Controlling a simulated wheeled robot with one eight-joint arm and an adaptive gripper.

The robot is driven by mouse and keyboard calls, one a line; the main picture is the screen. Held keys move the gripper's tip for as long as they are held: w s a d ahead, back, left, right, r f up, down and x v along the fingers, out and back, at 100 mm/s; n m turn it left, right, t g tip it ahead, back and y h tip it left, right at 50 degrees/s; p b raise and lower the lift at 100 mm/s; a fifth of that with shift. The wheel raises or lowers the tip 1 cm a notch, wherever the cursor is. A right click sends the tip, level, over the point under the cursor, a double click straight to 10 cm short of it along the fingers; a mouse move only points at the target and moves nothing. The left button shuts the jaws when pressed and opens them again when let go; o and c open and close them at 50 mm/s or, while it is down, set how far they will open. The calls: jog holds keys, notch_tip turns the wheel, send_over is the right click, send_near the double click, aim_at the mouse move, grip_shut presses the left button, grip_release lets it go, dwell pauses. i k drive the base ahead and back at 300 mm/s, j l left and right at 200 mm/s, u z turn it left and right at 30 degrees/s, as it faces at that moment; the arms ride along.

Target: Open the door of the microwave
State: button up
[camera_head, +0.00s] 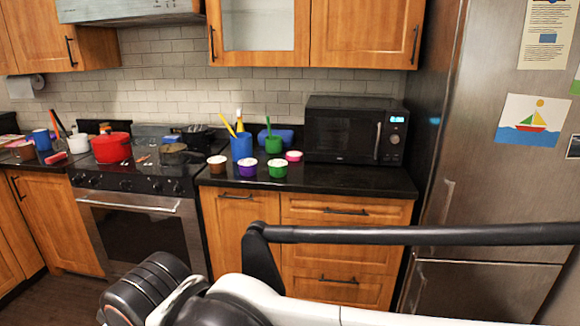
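The black microwave (342,134) stands on the dark counter at the right, beside the fridge. Its door (335,136) appears closed. The upright silver handle (377,140) is on the right side of the door. A lit blue display (397,119) is to the right of the handle, with a dial below it. Parts of my arm cross the bottom of the view, in front of the lower cabinets. My gripper is not in view, and nothing of mine touches the microwave.
Cups and small bowls, including a purple one (247,169) and a green one (278,169), stand left of the microwave. A red pot (111,147) is on the stove (150,230). The fridge (480,170) rises close on the right. The counter (345,180) before the microwave is clear.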

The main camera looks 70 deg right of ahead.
aim_at(332, 135)
jog(key=z, duration=1.75)
